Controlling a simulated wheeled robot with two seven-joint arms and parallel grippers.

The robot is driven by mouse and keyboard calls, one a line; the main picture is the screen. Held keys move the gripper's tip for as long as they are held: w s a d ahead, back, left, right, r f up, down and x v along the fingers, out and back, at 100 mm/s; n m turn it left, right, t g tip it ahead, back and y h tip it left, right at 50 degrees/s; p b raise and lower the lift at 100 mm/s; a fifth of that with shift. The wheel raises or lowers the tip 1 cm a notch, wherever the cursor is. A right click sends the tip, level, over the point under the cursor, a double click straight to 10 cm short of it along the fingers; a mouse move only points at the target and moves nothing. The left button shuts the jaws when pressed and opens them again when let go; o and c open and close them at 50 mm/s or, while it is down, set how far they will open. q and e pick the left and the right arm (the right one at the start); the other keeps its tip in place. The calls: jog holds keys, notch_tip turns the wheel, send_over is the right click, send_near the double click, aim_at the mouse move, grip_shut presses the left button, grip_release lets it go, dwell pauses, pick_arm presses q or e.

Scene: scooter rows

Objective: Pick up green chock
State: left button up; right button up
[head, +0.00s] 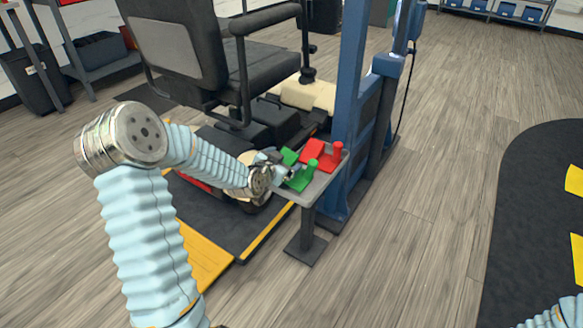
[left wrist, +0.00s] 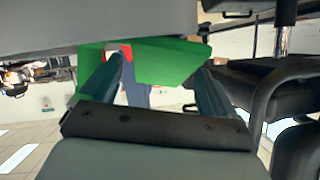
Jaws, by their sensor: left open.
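A green chock (head: 302,179) with an upright knob sits on a small grey stand (head: 318,188). More green (head: 290,156) shows just behind it, and I cannot tell whether it is a second chock. My left gripper (head: 284,174) is open at the left edge of the stand, close beside the green. In the left wrist view a green chock (left wrist: 168,60) shows between and beyond the two spread fingers, with more green (left wrist: 90,72) at left. Contact cannot be told. My right gripper is out of view; only a bit of that arm shows at bottom right.
A red chock (head: 314,151) stands on the back of the same stand. A blue lift post (head: 350,100) rises right behind it. A black scooter seat (head: 180,50) stands left, above a platform with a yellow edge (head: 205,262). The floor at right is clear up to a dark mat (head: 535,220).

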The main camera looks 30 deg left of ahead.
pick_arm(q)
jog(key=c, duration=1.3)
jog(key=shift+r, duration=0.1)
